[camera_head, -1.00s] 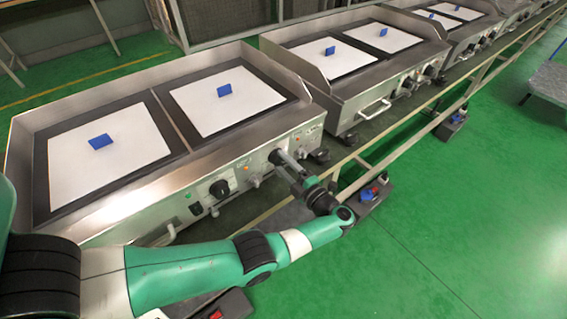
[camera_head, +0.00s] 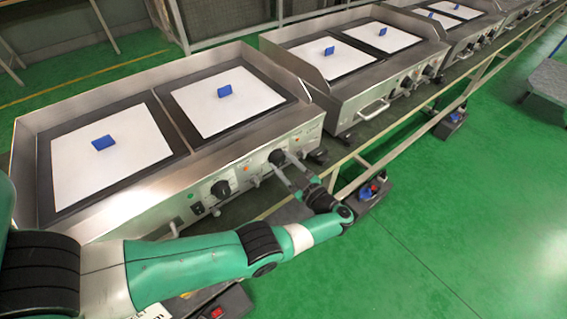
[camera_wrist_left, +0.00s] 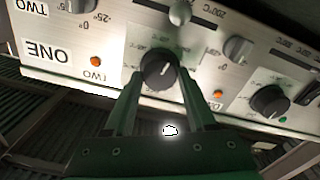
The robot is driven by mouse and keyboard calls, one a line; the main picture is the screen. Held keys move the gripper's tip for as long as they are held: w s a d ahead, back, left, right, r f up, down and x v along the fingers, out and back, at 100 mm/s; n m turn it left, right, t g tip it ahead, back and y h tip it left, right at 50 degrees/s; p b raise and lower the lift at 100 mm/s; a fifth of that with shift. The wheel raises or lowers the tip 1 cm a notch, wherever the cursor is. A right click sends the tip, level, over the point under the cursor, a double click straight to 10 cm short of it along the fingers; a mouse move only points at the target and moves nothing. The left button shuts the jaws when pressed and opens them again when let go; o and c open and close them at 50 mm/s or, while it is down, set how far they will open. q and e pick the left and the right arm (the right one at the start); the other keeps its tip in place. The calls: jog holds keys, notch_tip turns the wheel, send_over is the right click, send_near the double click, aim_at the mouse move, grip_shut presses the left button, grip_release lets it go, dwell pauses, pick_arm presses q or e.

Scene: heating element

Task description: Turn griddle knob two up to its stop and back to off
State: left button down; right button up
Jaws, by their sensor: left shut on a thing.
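The front panel of the near griddle (camera_head: 160,204) carries two black knobs. The black knob near the panel's right end (camera_head: 277,157) is between the fingers of my left gripper (camera_head: 284,162). My left gripper (camera_wrist_left: 163,82) is shut on this knob, one finger on each side. The other black knob (camera_head: 220,188) stands free, also in the wrist view (camera_wrist_left: 269,101). My right gripper is out of view.
Small silver knobs (camera_wrist_left: 237,49) stand on the panel close to the held knob. Blue blocks lie on white sheets on the griddle top. A second griddle (camera_head: 352,60) stands beyond, and a rail (camera_head: 375,150) runs along the front. Green floor at right is mostly clear.

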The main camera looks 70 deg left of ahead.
pick_arm(q)
jog(key=m, duration=0.3)
jog(key=shift+f, duration=0.1)
jog(key=shift+m, duration=0.4)
jog(key=shift+c, duration=1.1)
grip_release()
jog(key=shift+a, duration=0.1)
